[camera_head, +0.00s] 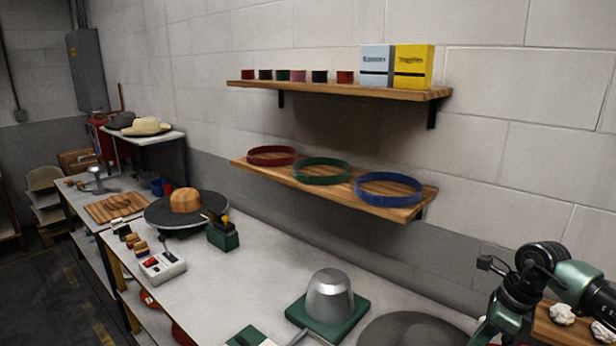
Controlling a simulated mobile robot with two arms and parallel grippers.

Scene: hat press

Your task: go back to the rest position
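Part of my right arm, green with black joints, comes in at the lower right and bends down past the bottom edge. Its fingertips do not show. My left arm and gripper are not in view. A silver dome block (330,296) stands on a green base (345,323) on the long bench (245,275), left of my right arm. A dark grey round disc or brim (412,330) lies beside it, cut off by the bottom edge. A wood-coloured crown block (185,200) sits on a wide black disc (160,213) farther along the bench.
A wall shelf (330,90) carries several small spools, a blue-white box (376,66) and a yellow box (413,67). A lower shelf (285,176) holds red (272,161), green (322,182) and blue (388,202) bands. A switch box (162,267) sits near the bench's front edge. Floor is clear left.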

